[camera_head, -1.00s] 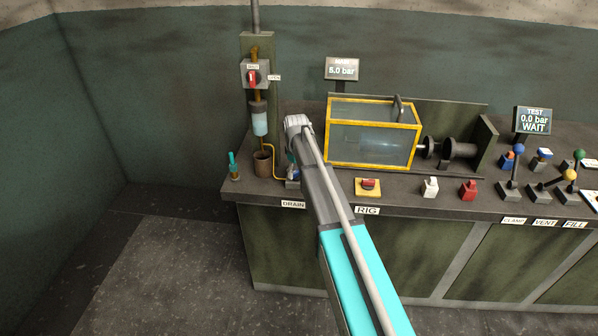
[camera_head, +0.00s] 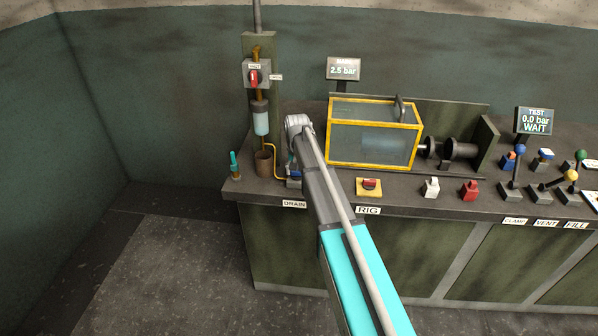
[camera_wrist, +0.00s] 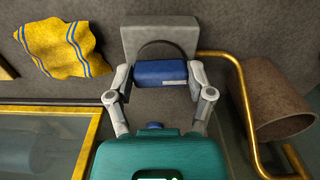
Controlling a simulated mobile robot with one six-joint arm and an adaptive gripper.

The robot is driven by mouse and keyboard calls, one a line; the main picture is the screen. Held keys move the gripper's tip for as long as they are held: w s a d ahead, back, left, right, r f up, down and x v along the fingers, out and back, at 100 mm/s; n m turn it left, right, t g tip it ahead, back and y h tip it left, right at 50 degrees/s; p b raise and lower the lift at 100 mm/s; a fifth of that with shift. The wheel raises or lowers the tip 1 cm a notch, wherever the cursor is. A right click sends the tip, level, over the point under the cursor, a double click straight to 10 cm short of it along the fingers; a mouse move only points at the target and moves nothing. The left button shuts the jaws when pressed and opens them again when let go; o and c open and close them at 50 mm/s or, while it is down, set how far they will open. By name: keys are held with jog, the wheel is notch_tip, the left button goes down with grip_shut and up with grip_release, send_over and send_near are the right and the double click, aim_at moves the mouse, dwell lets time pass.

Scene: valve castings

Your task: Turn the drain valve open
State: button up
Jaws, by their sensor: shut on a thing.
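The drain valve's blue handle (camera_wrist: 160,73) lies crosswise in the wrist view, in front of a grey block (camera_wrist: 158,36). My gripper (camera_wrist: 160,82) is shut on this handle, with one finger at each end. In the head view my arm hides the fingers and most of the valve; a bit of the valve (camera_head: 293,182) shows above the DRAIN label (camera_head: 293,204). The main pressure display (camera_head: 344,69) reads 2.5 bar.
A brass pipe (camera_wrist: 243,105) and a brown cup (camera_wrist: 270,100) stand close right of my gripper in the wrist view. A yellow-framed glass box (camera_wrist: 45,108) and a yellow cloth (camera_wrist: 62,48) are at left. The test display (camera_head: 534,121) reads 0.0 bar, WAIT.

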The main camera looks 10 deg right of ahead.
jog(key=shift+w+m, duration=0.2)
jog(key=shift+m, duration=0.2)
jog(key=o, duration=1.1)
jog(key=shift+s, duration=0.1)
jog(key=shift+r, duration=0.15)
